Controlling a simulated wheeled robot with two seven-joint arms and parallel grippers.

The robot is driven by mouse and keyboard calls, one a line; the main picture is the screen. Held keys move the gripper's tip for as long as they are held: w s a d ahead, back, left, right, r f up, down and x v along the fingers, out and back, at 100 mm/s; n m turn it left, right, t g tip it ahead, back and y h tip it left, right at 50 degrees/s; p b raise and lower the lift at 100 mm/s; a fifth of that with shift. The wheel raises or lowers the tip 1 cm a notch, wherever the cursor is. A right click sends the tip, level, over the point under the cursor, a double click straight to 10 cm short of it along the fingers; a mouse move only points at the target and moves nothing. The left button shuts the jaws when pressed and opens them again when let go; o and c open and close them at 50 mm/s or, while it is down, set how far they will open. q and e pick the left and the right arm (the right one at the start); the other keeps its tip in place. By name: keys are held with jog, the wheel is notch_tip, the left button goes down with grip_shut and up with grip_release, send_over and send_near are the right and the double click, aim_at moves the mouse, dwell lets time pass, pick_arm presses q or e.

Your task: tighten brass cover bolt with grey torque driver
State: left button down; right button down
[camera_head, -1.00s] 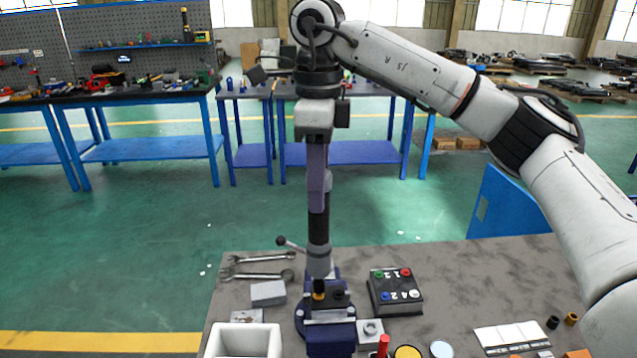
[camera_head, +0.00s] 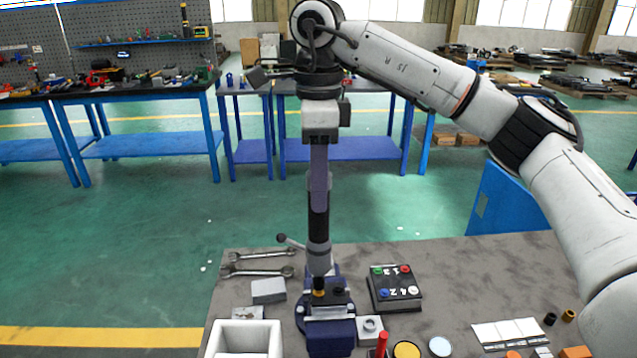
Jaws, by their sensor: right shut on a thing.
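My right gripper (camera_head: 319,182) hangs straight down above the bench, its fingers shut on the grey torque driver (camera_head: 319,262). The driver stands upright, with a black upper part and a grey lower part. Its lower end is over the brass cover bolt (camera_head: 319,292) at the blue vise-like fixture (camera_head: 331,334). The bolt shows only as a small yellow spot under the driver. I cannot tell how fully the tip sits on it. A black bolt-like piece (camera_head: 338,291) is just to the right. My left gripper is not in view.
A black box with coloured buttons (camera_head: 394,288) stands close right of the fixture. Wrenches (camera_head: 258,271), a grey block (camera_head: 268,290) and a white bin (camera_head: 245,336) are on the left. A red upright piece (camera_head: 381,343) is in front. The bench's right middle (camera_head: 470,285) is clear.

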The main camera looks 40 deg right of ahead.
jog(key=shift+f+b, duration=0.45)
jog(key=shift+f, duration=0.25)
jog(key=shift+f+p, duration=0.15)
jog(key=shift+p, duration=0.75)
dwell(3.8)
dwell(0.4)
jog(key=shift+r+p, duration=0.65)
jog(key=shift+r, duration=1.9)
